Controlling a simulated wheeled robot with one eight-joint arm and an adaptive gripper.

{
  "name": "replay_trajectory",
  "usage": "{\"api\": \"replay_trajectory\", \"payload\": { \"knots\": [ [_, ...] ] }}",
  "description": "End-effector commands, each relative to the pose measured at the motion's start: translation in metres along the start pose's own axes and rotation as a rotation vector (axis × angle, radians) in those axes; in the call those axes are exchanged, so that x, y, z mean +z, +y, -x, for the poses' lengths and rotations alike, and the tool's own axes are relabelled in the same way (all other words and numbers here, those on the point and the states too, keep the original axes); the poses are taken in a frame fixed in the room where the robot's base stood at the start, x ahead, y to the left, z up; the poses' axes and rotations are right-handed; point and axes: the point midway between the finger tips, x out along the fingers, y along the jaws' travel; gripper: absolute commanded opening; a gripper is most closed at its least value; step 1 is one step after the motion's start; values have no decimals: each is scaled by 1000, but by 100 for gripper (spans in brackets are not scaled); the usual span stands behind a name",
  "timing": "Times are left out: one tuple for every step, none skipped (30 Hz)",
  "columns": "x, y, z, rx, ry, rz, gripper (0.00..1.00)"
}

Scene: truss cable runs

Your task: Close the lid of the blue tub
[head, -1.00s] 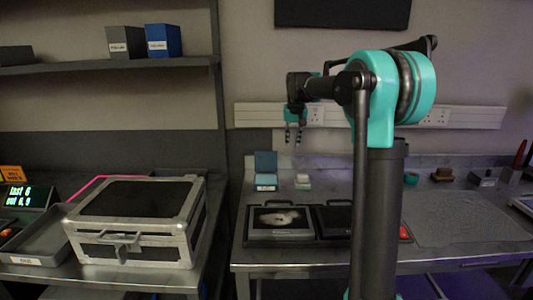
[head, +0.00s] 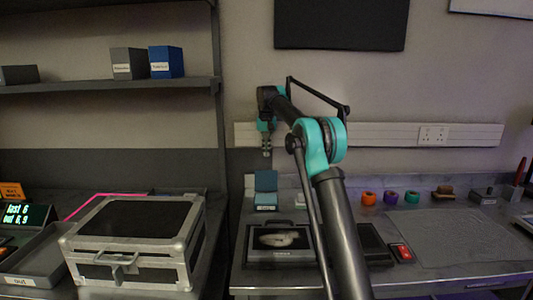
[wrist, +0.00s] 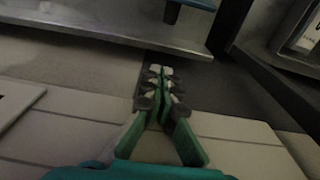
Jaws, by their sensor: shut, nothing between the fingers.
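The blue tub (head: 266,200) stands on the back of the right-hand bench. Its blue lid (head: 266,181) stands up, tilted open, at the tub's rear, and a pale label is on the front. My gripper (head: 267,152) hangs in front of the wall, above the tub in the picture and apart from it. In the wrist view my gripper (wrist: 160,75) has its fingers together with nothing between them. A bit of something blue shows at the top edge of the wrist view; I cannot tell whether it is the tub.
A black case (head: 279,242) with a pale picture lies in front of the tub. Orange, purple and green rolls sit to the right. A wall rail with sockets (head: 433,135) runs behind. A grey mat (head: 448,238) is clear.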

Motion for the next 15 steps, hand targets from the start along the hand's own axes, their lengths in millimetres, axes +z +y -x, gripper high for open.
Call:
{"api": "replay_trajectory", "payload": {
  "knots": [
    [0, 0, -10, 0, 0, 0, 0],
    [0, 0, -16, 0, 0, 0, 0],
    [0, 0, -24, 0, 0, 0, 0],
    [0, 0, -30, 0, 0, 0, 0],
    [0, 0, -36, 0, 0, 0, 0],
    [0, 0, -44, 0, 0, 0, 0],
    [0, 0, -50, 0, 0, 0, 0],
    [0, 0, -56, 0, 0, 0, 0],
    [0, 0, -64, 0, 0, 0, 0],
    [0, 0, -70, 0, 0, 0, 0],
    [0, 0, -76, 0, 0, 0, 0],
    [5, 0, -75, 0, 0, 0, 0],
    [9, 0, -72, 0, 0, 0, 0],
    [13, 0, -71, 0, 0, 0, 0],
    [17, 0, -70, 0, 0, 0, 0]
  ]
}}
